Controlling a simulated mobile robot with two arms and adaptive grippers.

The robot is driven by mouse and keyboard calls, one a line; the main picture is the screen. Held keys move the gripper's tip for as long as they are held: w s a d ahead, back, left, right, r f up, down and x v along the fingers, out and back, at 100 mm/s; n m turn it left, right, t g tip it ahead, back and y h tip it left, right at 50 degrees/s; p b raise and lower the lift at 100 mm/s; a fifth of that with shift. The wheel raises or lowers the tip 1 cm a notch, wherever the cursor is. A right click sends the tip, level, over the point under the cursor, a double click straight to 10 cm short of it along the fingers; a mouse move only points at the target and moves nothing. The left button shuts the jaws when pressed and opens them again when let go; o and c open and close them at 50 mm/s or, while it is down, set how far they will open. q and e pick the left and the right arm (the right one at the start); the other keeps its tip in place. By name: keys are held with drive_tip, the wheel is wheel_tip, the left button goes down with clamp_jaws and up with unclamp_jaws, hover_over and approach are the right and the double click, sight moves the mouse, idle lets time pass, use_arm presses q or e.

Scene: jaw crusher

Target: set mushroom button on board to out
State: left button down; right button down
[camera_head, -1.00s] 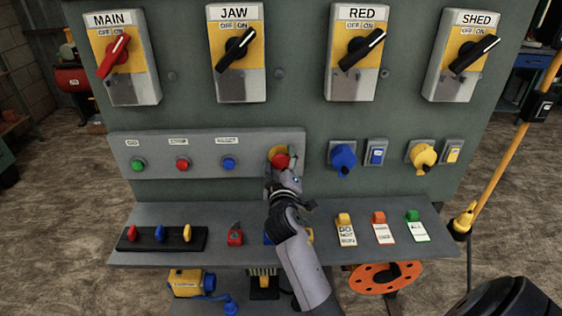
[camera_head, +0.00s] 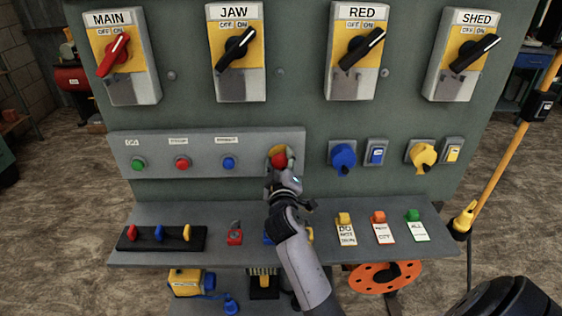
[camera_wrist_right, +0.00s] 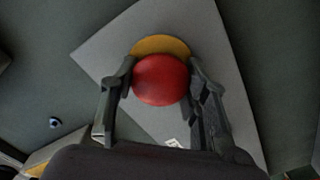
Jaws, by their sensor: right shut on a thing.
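The mushroom button (camera_head: 278,160) is a red round head on a yellow base at the right end of the grey button board (camera_head: 205,166). In the right wrist view the red head (camera_wrist_right: 160,80) sits between the two fingers, with the yellow base (camera_wrist_right: 160,46) behind it. My right gripper (camera_head: 279,170) reaches up to it from below and is shut on the head; it also shows in the right wrist view (camera_wrist_right: 161,84). The fingers partly hide the button's lower part in the head view. My left gripper is not in view.
Green (camera_head: 138,164), red (camera_head: 182,163) and blue (camera_head: 228,163) buttons are left on the board. A blue plug (camera_head: 343,158) and yellow plug (camera_head: 423,156) are to the right. The shelf (camera_head: 270,250) below holds padlocks and tags. Four-way-style rotary switches, MAIN (camera_head: 118,50) leftmost, are above.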

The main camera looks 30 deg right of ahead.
drive_tip(key=shift+s+a, duration=0.4)
drive_tip(key=shift+s, duration=0.15)
drive_tip(key=shift+f, duration=0.15)
drive_tip(key=c, duration=1.3)
unclamp_jaws()
drive_tip(key=shift+c, duration=0.2)
drive_tip(key=o, duration=0.5)
